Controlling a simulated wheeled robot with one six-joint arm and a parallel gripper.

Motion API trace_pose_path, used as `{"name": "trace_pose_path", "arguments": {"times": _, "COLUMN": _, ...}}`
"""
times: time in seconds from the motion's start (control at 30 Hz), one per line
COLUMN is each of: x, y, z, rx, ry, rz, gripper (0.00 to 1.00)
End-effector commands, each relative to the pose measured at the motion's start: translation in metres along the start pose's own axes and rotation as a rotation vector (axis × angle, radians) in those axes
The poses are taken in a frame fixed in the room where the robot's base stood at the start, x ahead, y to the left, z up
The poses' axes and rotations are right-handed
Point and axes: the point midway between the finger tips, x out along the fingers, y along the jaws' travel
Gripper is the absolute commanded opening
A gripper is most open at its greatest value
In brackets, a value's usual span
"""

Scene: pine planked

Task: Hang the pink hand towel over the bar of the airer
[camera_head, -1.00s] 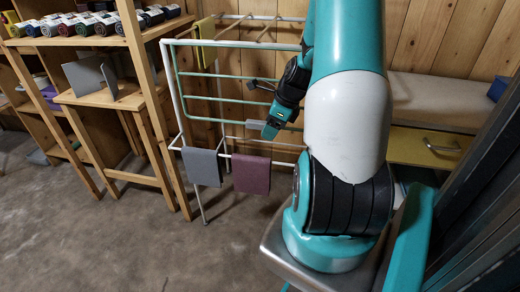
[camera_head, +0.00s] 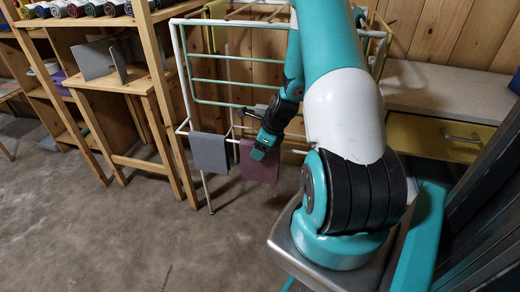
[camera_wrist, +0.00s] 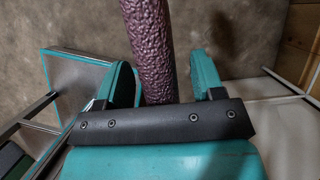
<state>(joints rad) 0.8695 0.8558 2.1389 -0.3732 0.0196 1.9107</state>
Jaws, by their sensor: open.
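A dull pink-purple towel (camera_head: 262,168) hangs over the low front bar of the airer (camera_head: 186,75), to the right of a grey cloth (camera_head: 210,153). My gripper (camera_head: 261,151) is low beside the airer and overlaps the towel's upper left part in the head view. In the wrist view the towel (camera_wrist: 150,45) shows as a narrow textured strip running up between the two spread teal fingers of my gripper (camera_wrist: 165,80). The fingers are open, with gaps visible beside the towel. The towel's lower wrist-view end is hidden behind the dark gripper body.
A yellow cloth (camera_head: 215,30) hangs on the upper part of the airer. A wooden stand (camera_head: 130,82) and shelves stand at the left. A cabinet with a yellow drawer (camera_head: 435,137) is at the right. The concrete floor (camera_head: 130,235) in front is clear.

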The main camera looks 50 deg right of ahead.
Motion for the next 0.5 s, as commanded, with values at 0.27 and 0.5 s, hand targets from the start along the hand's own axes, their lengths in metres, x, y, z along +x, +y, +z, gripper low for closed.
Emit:
{"name": "trace_pose_path", "arguments": {"times": 0.27, "x": 0.0006, "y": 0.0000, "z": 0.0001, "rx": 0.000, "ry": 0.000, "rz": 0.000, "gripper": 0.57}}
{"name": "trace_pose_path", "arguments": {"times": 0.5, "x": 0.0004, "y": 0.0000, "z": 0.0000, "rx": 0.000, "ry": 0.000, "rz": 0.000, "gripper": 0.05}}
